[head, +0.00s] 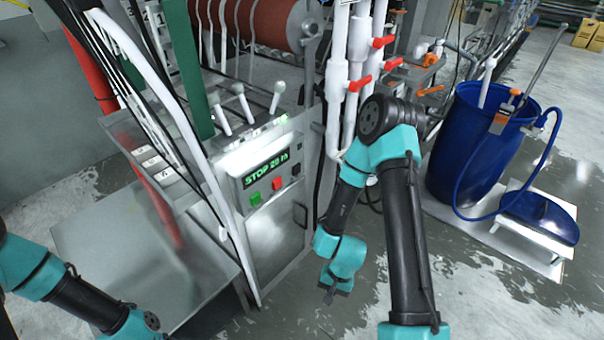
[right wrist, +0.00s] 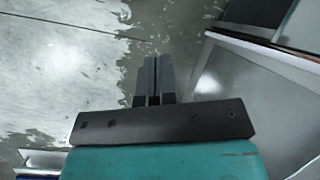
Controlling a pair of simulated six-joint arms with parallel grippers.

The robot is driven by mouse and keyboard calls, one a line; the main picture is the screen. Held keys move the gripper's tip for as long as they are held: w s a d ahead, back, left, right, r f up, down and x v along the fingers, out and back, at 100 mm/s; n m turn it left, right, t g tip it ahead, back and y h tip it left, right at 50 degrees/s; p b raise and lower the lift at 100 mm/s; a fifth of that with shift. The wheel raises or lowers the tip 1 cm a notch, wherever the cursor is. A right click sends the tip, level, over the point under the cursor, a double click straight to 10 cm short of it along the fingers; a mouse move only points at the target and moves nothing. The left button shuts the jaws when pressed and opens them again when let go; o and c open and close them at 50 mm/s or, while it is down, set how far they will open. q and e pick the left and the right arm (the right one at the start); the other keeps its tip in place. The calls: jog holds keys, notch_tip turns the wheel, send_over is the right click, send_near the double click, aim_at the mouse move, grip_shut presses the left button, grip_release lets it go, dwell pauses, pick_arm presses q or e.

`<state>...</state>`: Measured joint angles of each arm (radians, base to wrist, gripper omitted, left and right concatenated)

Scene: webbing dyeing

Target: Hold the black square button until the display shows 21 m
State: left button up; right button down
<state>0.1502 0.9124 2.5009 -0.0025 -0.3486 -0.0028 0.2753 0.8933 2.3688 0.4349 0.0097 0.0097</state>
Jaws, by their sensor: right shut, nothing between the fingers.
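The display (head: 266,169) on the machine's grey control box shows green text that appears to read STOP 20 m. The small black square button (head: 295,169) is at the right of the panel, above and right of the red button (head: 277,183) and the green button (head: 255,199). My right gripper (head: 330,294) hangs low, to the right of and below the panel, apart from the buttons. In the right wrist view its fingers (right wrist: 154,78) are together with nothing between them. My left arm shows at the lower left, but its gripper is out of frame.
A blue barrel (head: 470,150) with a hose stands at the right. White pipes with red valve handles (head: 360,83) rise behind my right arm. White-handled levers (head: 242,100) stand above the panel. The wet floor (head: 315,310) in front of the box is clear.

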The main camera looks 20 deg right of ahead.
aim_at(298, 170)
jog(key=w+r+m+t+y, duration=0.7)
jog(key=w+m, duration=0.6)
jog(key=m, duration=0.2)
jog(key=w+d+r+m+t+h, duration=0.2)
jog(key=w+d+r+m+t, duration=0.2)
jog(key=w+d+t, duration=0.1)
jog(key=w+d+r+m+t+h, duration=0.2)
jog(key=w+d+r+m+t, duration=0.2)
jog(key=d, duration=0.6)
jog(key=w+t, duration=0.2)
jog(key=w, duration=0.1)
jog(key=shift+w+r, duration=0.15)
jog(key=shift+r, duration=0.1)
jog(key=shift+a, duration=0.1)
jog(key=x, duration=1.3)
jog(key=shift+w+f, duration=0.15)
jog(key=shift+w, duration=0.2)
jog(key=shift+w+a, duration=0.1)
